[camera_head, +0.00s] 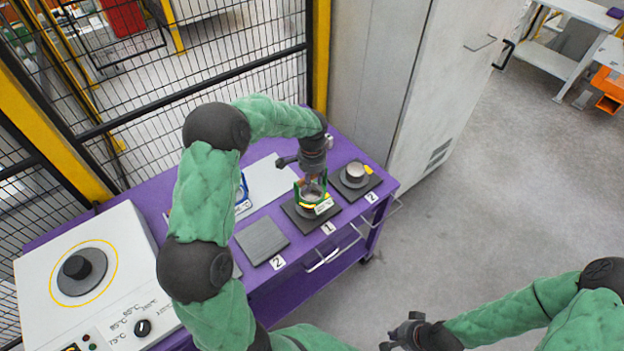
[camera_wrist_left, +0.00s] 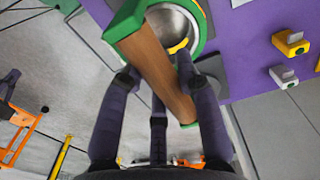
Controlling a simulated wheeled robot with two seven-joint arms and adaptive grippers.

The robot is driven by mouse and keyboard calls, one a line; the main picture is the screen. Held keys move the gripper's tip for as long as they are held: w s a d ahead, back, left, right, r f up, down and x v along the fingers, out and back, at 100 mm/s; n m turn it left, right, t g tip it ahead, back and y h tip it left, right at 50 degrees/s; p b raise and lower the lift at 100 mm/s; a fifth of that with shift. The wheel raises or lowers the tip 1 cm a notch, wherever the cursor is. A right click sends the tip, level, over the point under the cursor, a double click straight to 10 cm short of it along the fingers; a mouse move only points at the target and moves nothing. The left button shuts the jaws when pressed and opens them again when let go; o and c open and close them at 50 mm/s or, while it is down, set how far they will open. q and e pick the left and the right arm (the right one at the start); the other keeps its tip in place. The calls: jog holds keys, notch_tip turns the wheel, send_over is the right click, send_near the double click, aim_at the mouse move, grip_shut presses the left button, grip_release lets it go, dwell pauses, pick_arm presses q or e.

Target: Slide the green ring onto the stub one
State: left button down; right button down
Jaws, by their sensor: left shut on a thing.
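The green ring (camera_head: 298,190) is at the metal stub one (camera_head: 312,193), on the dark plate labelled 1. In the left wrist view the green ring (camera_wrist_left: 204,27) surrounds a round metal part, with a yellow mark at its edge. A brown handle-like bar (camera_wrist_left: 155,62) runs across in front of it between my fingers. My left gripper (camera_head: 313,177) reaches down from above and is shut on the green ring's bar. How far down the ring sits on the stub cannot be told. My right gripper (camera_head: 400,331) is away at the bottom, its fingers spread and empty.
A second metal stub (camera_head: 355,172) stands on the right-hand plate. A bare grey plate (camera_head: 262,242) lies left of stub one. A white heater unit (camera_head: 120,240) occupies the left of the purple table (camera_head: 395,187). A tall grey cabinet (camera_head: 375,75) and a mesh fence stand behind.

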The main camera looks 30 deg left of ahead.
pick_arm(q)
jog(key=shift+f+b, duration=1.7)
jog(key=shift+f, duration=1.15)
jog(key=c, duration=0.8)
grip_release()
jog(key=shift+f, duration=0.1)
notch_tip(320, 180, up, 12)
jog(key=shift+r, duration=0.1)
